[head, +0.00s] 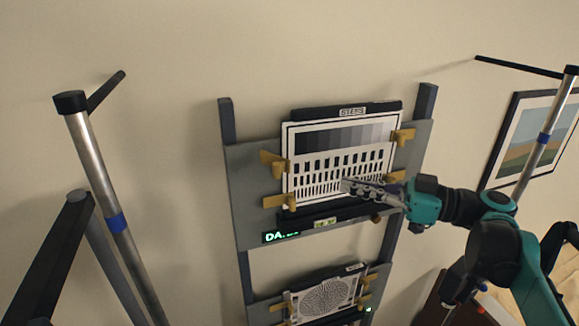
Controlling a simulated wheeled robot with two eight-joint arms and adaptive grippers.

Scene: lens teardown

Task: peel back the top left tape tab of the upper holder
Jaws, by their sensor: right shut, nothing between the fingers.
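The upper holder (240,165) is a grey panel on a dark upright frame. It carries a white chart card (292,150) with a grey-step strip and rows of black bars. The tan top left tape tab (272,158) sits at the card's upper left edge; I cannot tell whether any of it is lifted. Other tan tabs sit at the lower left (278,201), top right (404,134) and lower right (396,176). My right gripper (345,185) is shut and empty, in front of the card's lower middle, right of the top left tab. My left gripper is out of view.
A lower holder (275,310) with a round-patterned card (326,299) is below. Metal stands with poles rise at left (100,190) and right (548,135). A framed picture (510,130) hangs at right. A lit green display (281,237) is under the upper card.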

